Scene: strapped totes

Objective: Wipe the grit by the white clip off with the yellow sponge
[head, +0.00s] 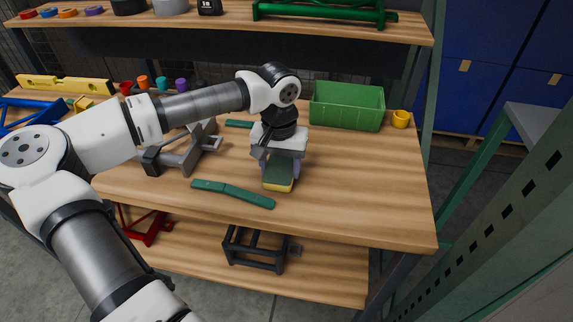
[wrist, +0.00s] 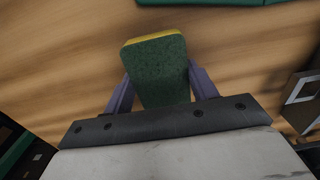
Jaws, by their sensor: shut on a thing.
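The yellow sponge (head: 278,185) has a dark green scouring face and a yellow edge. My gripper (head: 281,163) is shut on it and holds it over the front middle of the workbench. In the wrist view the sponge (wrist: 158,72) sits between the two purple-grey fingers of my gripper (wrist: 161,88), green face towards the camera. I cannot tell whether it touches the wood. I cannot make out the white clip for certain; a pale rectangular frame (wrist: 303,89) shows at the right edge of the wrist view. No grit can be made out in either view.
A green strap-like bar (head: 232,193) lies left of the sponge. A grey metal fixture (head: 185,154) stands further left. A green bin (head: 346,106) and a yellow cup (head: 400,119) stand at the back right. The right part of the workbench (head: 370,190) is clear.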

